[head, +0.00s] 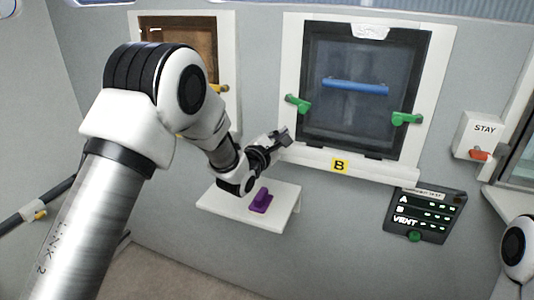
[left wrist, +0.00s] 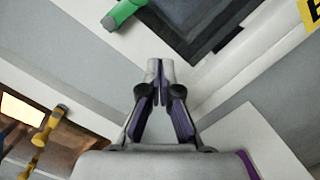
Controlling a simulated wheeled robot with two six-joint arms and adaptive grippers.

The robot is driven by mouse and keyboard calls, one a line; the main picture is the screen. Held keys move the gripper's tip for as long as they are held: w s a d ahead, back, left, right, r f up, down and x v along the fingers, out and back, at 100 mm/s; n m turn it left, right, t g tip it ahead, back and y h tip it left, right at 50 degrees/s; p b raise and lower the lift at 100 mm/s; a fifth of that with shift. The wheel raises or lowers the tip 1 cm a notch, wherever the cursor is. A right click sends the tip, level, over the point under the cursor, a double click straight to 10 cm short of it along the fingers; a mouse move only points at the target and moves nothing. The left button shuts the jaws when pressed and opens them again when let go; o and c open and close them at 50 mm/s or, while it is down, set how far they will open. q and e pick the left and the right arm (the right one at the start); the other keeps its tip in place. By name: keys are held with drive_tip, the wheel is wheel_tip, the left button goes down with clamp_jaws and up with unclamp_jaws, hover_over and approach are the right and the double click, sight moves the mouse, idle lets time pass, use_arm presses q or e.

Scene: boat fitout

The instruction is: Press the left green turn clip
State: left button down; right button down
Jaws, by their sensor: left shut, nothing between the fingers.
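The left green turn clip (head: 298,103) is on the left side of the white frame around the dark window panel (head: 362,90). Its green end also shows at the top of the left wrist view (left wrist: 122,14). The right green turn clip (head: 406,119) is on the frame's other side. My left gripper (head: 284,136) is shut and empty, below the left clip near the frame's lower left corner, apart from the clip. In the left wrist view its fingertips (left wrist: 160,68) are together, pointing toward the frame. My right gripper is not in view.
A white shelf (head: 225,203) with a purple object (head: 261,200) sits below my left gripper. A brown-panelled window with yellow clips (left wrist: 40,142) is to the left. A yellow B label (head: 340,166), a dark status board (head: 428,214) and a STAY box (head: 478,137) are nearby.

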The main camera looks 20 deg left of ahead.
use_arm(q)
drive_tip(key=s+b, duration=0.1)
drive_tip(key=s, duration=0.7)
drive_tip(key=shift+s+a+b, duration=0.15)
drive_tip(key=shift+a+b, duration=0.2)
drive_tip(key=shift+a, duration=0.1)
drive_tip(key=shift+d, duration=0.1)
drive_tip(key=shift+f, duration=0.15)
